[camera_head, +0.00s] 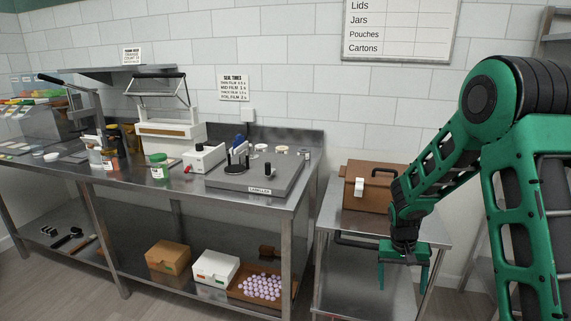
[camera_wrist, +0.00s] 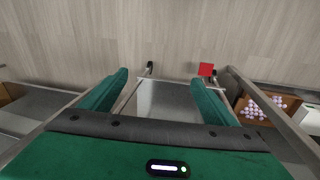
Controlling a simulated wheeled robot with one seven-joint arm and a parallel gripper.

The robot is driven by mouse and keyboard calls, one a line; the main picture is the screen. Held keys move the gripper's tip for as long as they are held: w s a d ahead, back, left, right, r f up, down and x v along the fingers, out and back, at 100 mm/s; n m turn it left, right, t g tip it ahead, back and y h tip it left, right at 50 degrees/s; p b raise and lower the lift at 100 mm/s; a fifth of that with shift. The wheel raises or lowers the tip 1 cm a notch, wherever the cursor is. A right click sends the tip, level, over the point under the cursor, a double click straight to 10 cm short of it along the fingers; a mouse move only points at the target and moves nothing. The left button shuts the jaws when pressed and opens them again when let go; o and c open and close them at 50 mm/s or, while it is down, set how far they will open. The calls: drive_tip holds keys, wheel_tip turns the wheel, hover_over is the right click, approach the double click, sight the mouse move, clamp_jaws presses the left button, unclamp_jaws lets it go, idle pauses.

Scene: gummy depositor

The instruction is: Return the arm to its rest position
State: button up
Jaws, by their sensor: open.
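My green arm (camera_head: 440,165) reaches in from the right in the head view and bends down at the wrist. My gripper (camera_head: 404,276) hangs pointing down in front of the small steel side table (camera_head: 432,232), with its two fingers apart and nothing between them. In the wrist view my gripper (camera_wrist: 160,92) also shows open and empty, with the wooden floor (camera_wrist: 150,35) and part of a steel shelf (camera_wrist: 168,105) beyond the fingers. The gripper touches no loose object that I can see.
A brown case (camera_head: 368,187) stands on the side table, just behind and left of my wrist. The long steel bench (camera_head: 240,197) at left carries a labeller (camera_head: 255,178), a jar (camera_head: 158,166) and other machines. Its lower shelf holds boxes and a tray of purple pieces (camera_head: 262,286).

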drive_tip(key=s+d+r, duration=0.5)
drive_tip(key=s+r, duration=0.4)
drive_tip(key=r, duration=0.2)
drive_tip(key=s+r+m+y, duration=0.1)
drive_tip(key=s+r, duration=0.3)
drive_tip(key=s, duration=0.8)
drive_tip(key=s+d+r+m+y, duration=0.1)
drive_tip(key=s+r, duration=0.4)
drive_tip(key=s, duration=0.8)
drive_tip(key=shift+r, duration=0.15)
drive_tip(key=shift+w+f, duration=0.25)
drive_tip(key=shift+w, duration=0.4)
